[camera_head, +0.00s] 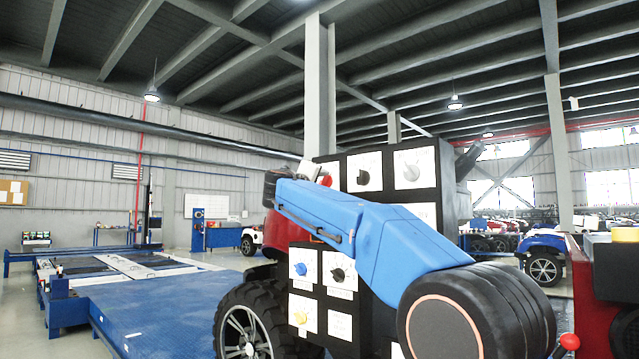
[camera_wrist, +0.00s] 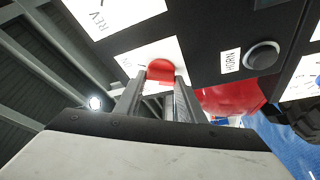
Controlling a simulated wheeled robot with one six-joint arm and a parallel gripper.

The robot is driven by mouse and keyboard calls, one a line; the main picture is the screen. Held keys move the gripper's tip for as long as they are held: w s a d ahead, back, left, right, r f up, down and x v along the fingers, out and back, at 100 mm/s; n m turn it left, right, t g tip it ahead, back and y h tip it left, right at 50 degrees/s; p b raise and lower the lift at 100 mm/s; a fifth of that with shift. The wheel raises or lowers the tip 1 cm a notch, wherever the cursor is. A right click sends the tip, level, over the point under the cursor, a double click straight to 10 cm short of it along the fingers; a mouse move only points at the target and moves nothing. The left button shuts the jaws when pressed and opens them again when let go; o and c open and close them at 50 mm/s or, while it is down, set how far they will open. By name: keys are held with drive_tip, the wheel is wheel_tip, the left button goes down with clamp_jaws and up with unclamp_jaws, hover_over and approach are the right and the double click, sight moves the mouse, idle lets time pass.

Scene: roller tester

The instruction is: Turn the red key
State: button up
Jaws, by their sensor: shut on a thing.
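The red key (camera_wrist: 160,70) sits on a white plate of the black control panel (camera_wrist: 205,60). It also shows in the head view as a small red spot (camera_head: 326,181) at the panel's upper left. My gripper (camera_wrist: 158,88) is shut on the red key, with one finger on each side of it. In the head view my gripper (camera_head: 314,172) is at the panel's upper left, partly behind my blue arm. The key's plate lettering is mostly hidden by my fingers, so I cannot read its position.
A black HORN button (camera_wrist: 263,55) is right of the key. The panel also carries a black knob (camera_head: 362,177), a grey knob (camera_head: 410,172) and a blue knob (camera_head: 300,268). A large tyre (camera_head: 235,320) stands below. A blue platform (camera_head: 165,310) is at left.

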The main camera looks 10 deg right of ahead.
drive_tip(key=n+g+y, duration=0.1)
drive_tip(key=n, duration=0.2)
drive_tip(key=n+y, duration=0.1)
drive_tip(key=n, duration=0.2)
drive_tip(key=shift+r+n+g, duration=0.1)
drive_tip(key=shift+n+g, duration=0.3)
drive_tip(key=n+g, duration=0.2)
drive_tip(key=n, duration=0.2)
drive_tip(key=shift+n, duration=0.4)
drive_tip(key=o, duration=1)
drive_tip(key=shift+o, duration=0.2)
drive_tip(key=shift+r, duration=0.1)
drive_tip(key=v, duration=1.7)
drive_tip(key=shift+r, duration=0.4)
drive_tip(key=shift+s+a, duration=0.1)
